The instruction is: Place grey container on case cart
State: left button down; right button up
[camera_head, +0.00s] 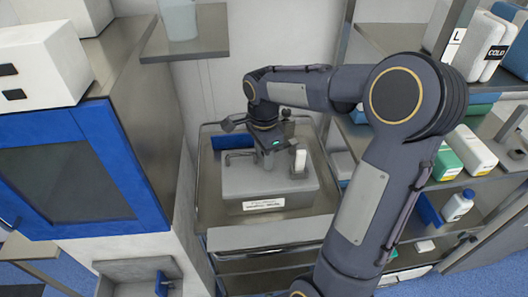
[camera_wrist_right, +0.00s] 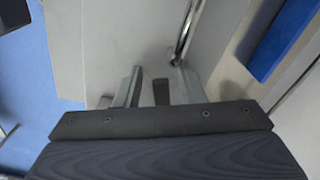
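The grey container (camera_head: 258,182), a box with a white front label and a bar handle on its left part, is over the top of the steel case cart (camera_head: 265,236). It appears to rest there inside the raised rim. In the right wrist view my right gripper's fingers (camera_wrist_right: 158,80) stand apart over a grey surface, with a curved metal bar (camera_wrist_right: 184,34) near the right finger. I see nothing clearly clamped between them. My left gripper is not in view.
Shelves with bottles and boxes, among them a green-and-white box (camera_head: 447,163), stand to the right. A steel cabinet with a blue-framed door (camera_head: 70,170) stands close on the left, with a white box (camera_head: 42,66) on top. A small shelf (camera_head: 212,42) juts out above the cart's back left.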

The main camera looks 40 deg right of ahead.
notch_tip(320, 180, up, 12)
jog(key=s+a+f+n+t+y, duration=0.2)
jog(key=s+a+n, duration=0.4)
jog(key=s+n, duration=0.3)
jog(key=s+a+f+n+t+y, duration=0.1)
jog(key=s+a+f+n+t, duration=0.2)
jog(key=s+a+f+n, duration=0.3)
jog(key=s+n, duration=0.3)
jog(key=shift+t+y, duration=0.4)
jog(key=shift+d, duration=0.1)
